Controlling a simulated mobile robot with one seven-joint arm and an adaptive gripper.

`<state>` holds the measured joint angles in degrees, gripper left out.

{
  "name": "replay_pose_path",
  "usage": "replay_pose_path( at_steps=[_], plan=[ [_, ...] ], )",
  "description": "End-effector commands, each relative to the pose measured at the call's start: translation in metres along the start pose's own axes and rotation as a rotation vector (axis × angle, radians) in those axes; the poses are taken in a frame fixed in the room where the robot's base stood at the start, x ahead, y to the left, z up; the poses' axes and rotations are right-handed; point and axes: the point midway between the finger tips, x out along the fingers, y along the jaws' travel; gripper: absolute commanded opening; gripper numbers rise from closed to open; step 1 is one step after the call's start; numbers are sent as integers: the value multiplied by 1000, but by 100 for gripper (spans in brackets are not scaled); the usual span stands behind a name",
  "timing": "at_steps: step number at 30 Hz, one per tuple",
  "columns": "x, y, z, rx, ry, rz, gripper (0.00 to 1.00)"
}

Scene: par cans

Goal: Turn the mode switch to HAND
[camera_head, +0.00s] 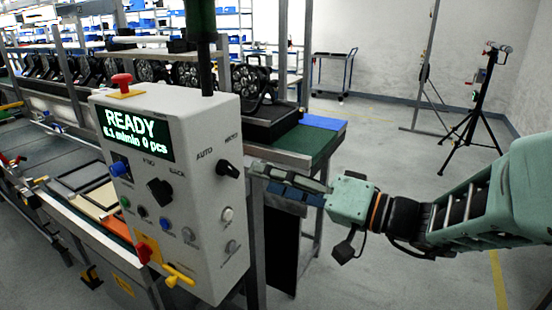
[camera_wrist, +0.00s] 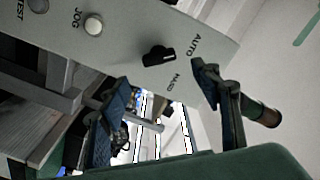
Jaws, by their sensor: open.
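The control box (camera_head: 112,204) also carries another black selector (camera_head: 159,192), several buttons, a red button on top (camera_head: 121,81) and a yellow-handled part (camera_head: 178,276) low down. A conveyor bench with a green end (camera_head: 305,140) stands behind.

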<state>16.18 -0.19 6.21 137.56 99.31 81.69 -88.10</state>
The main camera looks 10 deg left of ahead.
Motion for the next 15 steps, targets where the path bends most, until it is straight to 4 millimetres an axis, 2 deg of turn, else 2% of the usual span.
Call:
replay_pose_path(
  at_steps=[3, 9, 15],
  plan=[
    [25, -2, 0, 1, -4, -3, 58],
    [60, -1, 0, 2, -3, -2, 58],
    [78, 0, 0, 1, -2, 1, 58]
  ],
)
